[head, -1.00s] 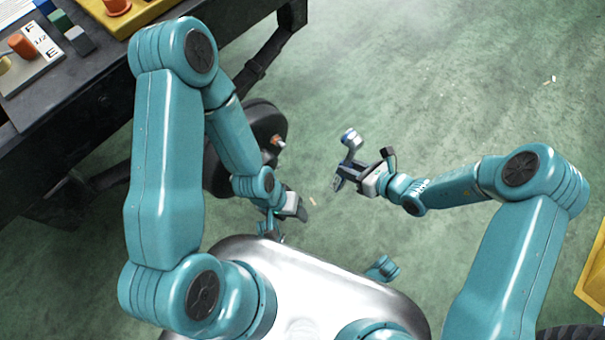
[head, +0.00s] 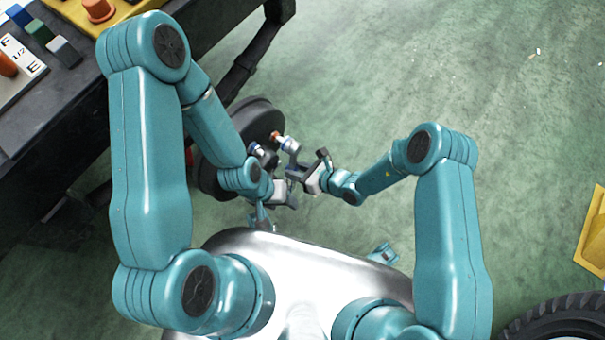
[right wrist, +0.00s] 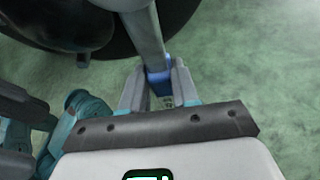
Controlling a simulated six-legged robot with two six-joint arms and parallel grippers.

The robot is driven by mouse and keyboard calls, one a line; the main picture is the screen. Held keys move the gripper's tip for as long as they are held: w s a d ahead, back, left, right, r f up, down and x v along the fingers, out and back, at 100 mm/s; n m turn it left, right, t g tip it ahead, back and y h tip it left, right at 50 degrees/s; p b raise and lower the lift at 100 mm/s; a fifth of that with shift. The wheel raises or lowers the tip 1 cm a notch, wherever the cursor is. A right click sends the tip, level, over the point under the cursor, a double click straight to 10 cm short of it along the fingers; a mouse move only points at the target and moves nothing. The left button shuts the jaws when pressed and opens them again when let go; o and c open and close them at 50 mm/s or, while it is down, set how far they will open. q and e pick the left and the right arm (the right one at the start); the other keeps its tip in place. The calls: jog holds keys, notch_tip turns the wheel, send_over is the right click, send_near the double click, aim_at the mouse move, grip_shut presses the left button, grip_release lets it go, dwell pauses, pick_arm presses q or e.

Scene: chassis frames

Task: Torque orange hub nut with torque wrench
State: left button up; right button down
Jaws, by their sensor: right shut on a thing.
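The dark wheel hub (head: 218,168) stands beside the bench, with the orange hub nut (head: 275,135) at its right side. My right gripper (head: 294,172) is shut on the torque wrench (head: 290,146), just right of the hub. The wrench's silver head is close beside the nut; I cannot tell whether they touch. In the right wrist view, the jaws (right wrist: 158,88) grip the wrench at its blue band (right wrist: 159,82), and its grey shaft runs up toward the dark wheel. My left gripper (head: 286,195) is low near the hub, below the right one; its fingers are too small to read.
A dark bench (head: 60,115) at upper left holds a labelled board, small coloured blocks and a yellow tray (head: 120,12) with an orange part. A yellow object (head: 592,240) and a black tyre (head: 560,318) are at lower right. The green floor at upper right is mostly clear.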

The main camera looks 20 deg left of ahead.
jog(key=shift+w+a+r, duration=0.1)
jog(key=shift+w+a, duration=0.2)
jog(key=shift+a, duration=0.05)
jog(key=w+d+r+n+t+h+p, duration=0.1)
jog(key=w+n+t+p, duration=0.1)
jog(key=w+n+t, duration=0.2)
jog(key=shift+w+d+n+t+p, duration=0.3)
jog(key=shift+w+t, duration=0.1)
jog(key=shift+w, duration=0.65)
jog(key=shift+a, duration=0.1)
jog(key=shift+w+a, duration=0.3)
jog(key=shift+a, duration=0.55)
dwell(2.0)
dwell(0.4)
